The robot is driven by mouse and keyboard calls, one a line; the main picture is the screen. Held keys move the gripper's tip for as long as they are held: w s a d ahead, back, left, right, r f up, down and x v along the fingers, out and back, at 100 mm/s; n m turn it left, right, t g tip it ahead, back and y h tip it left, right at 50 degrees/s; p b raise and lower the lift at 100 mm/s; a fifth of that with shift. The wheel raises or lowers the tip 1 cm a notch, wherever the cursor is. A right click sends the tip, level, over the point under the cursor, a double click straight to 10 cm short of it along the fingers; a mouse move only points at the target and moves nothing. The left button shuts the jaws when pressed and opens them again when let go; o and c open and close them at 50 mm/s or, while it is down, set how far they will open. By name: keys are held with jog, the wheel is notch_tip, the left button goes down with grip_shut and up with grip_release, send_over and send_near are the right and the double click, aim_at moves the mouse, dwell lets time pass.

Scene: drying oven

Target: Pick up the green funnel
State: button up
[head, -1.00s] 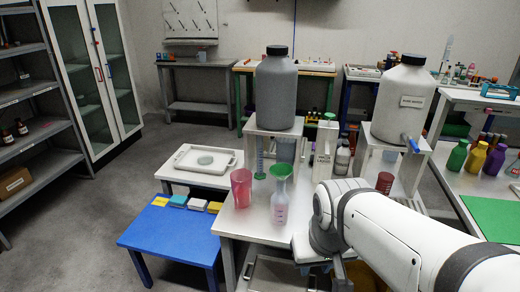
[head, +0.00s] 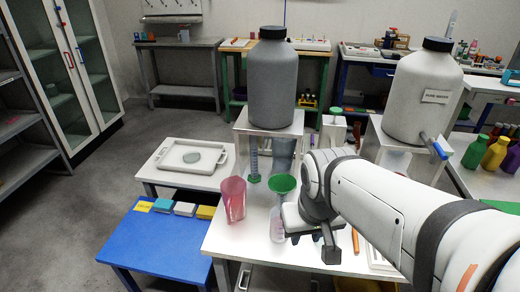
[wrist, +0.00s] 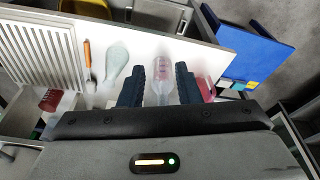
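The green funnel (head: 282,184) sits mouth up on top of a clear bottle (head: 276,226) with pink markings, near the front of the white table (head: 228,244). My arm's end is just to the right of the bottle in the head view, close to it and overlapping its edge. In the wrist view, my gripper (wrist: 160,84) is open, with its two dark fingers apart. The bottle (wrist: 164,74) shows in the gap between them. I cannot make out the funnel in the wrist view. I cannot tell whether the fingers touch anything.
A pink cup (head: 233,199) stands left of the bottle. A large grey jug (head: 273,85) and a white jug (head: 420,95) stand on raised stands behind. A blue table (head: 150,243) is at the left. An orange-handled tool (wrist: 88,60) lies on the white table.

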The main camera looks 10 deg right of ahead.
jog(key=w+n+h+p, duration=0.2)
jog(key=w+n+h, duration=0.15)
jog(key=w, duration=0.75)
jog(key=n+h+p, duration=0.2)
jog(key=h, duration=0.1)
send_near(275, 191)
jog(key=d+f, duration=0.2)
jog(key=shift+t, duration=0.3)
jog(key=x, duration=0.7)
jog(key=shift+w+a+f, duration=0.15)
jog(key=shift+a+f, duration=0.05)
jog(key=shift+f, duration=0.05)
grip_shut()
